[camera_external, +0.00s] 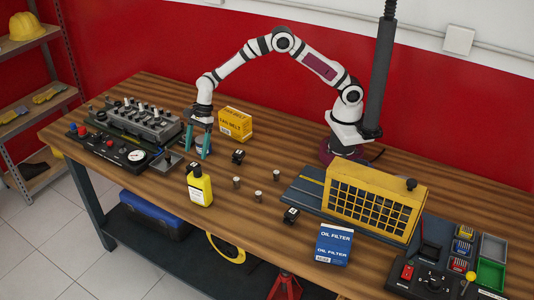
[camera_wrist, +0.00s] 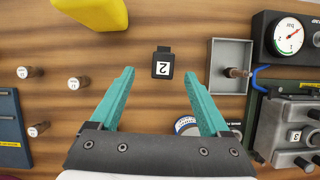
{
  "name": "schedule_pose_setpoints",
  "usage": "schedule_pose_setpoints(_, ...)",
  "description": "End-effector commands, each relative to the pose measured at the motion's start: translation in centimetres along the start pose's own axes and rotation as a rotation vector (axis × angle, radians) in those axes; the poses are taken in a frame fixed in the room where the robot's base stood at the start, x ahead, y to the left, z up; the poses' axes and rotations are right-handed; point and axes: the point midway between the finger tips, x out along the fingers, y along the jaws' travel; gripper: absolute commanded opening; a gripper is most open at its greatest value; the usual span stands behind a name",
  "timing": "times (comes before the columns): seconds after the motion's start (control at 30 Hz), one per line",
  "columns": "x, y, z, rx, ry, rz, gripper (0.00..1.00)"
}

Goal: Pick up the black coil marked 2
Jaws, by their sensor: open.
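The black coil marked 2 (camera_wrist: 162,64) lies on the wooden bench in the wrist view, its white label facing up. My gripper (camera_wrist: 160,79) is open, its two teal fingers apart with nothing held. In the wrist view the coil appears just beyond the fingertips, between their lines. In the external view my gripper (camera_external: 197,154) points down over the left part of the bench. There the coil is not clearly visible; the yellow bottle (camera_external: 200,188) seems to hide most of it.
The bottle also shows in the wrist view (camera_wrist: 92,12), near the coil. A grey tray (camera_wrist: 214,66) with a post stands at right. A round can (camera_wrist: 186,124) sits partly behind a finger. Other black coils (camera_external: 238,157) (camera_external: 290,215) and metal posts (camera_external: 258,196) stand mid-bench.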

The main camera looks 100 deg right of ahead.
Motion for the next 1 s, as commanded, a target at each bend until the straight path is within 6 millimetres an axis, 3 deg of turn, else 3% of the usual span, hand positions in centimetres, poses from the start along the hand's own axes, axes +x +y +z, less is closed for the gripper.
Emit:
schedule_pose_setpoints(0.4,6.8,-0.5,-0.5,-0.004,0.0,0.001,0.8)
schedule_pose_setpoints(0.67,7.2,-0.6,-0.4,-0.004,-0.002,-0.001,0.78)
schedule_pose_setpoints(1.0,7.1,-0.6,-0.4,-0.004,-0.002,0.0,0.17)
